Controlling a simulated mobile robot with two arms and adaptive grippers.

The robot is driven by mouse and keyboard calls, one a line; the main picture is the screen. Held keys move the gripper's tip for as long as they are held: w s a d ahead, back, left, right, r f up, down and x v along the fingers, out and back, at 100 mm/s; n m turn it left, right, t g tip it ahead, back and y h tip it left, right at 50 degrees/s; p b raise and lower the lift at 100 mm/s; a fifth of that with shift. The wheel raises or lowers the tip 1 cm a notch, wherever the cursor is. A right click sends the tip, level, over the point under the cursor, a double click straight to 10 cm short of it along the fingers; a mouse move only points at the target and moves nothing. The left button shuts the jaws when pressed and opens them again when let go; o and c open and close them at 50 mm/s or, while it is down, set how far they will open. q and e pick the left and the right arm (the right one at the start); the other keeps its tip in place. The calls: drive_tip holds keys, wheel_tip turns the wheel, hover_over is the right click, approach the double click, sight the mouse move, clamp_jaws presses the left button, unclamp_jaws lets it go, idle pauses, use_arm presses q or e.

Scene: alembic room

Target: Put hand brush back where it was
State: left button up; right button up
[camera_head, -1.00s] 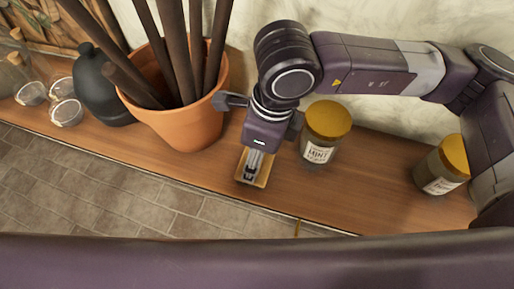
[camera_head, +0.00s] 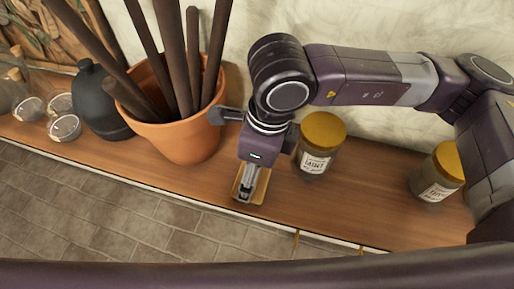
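My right arm comes in from the right, and its gripper (camera_head: 246,190) points down at the shelf between the terracotta pot and the nearer mint jar. Just under the fingers lies a small tan wooden piece (camera_head: 263,187), which looks like the hand brush. The fingers cover its middle, and its bristles do not show. I cannot tell whether the fingers are closed on it or only above it. It appears to rest on the shelf near the front edge. My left gripper is not in view.
A terracotta pot (camera_head: 186,143) with several dark sticks stands left of the gripper, close to it. A yellow-lidded jar (camera_head: 318,150) stands just right, another jar (camera_head: 437,178) farther right. A black bottle (camera_head: 98,105) and small glass jars (camera_head: 64,127) are left. The wooden shelf (camera_head: 345,200) has bare room between the jars.

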sight(260, 182)
wheel_tip(260, 182, up, 11)
drive_tip(key=d+b, duration=0.1)
drive_tip(key=b, duration=0.1)
drive_tip(key=shift+s+d+r, duration=0.2)
drive_tip(key=shift+s+d, duration=0.05)
drive_tip(key=shift+d, duration=0.05)
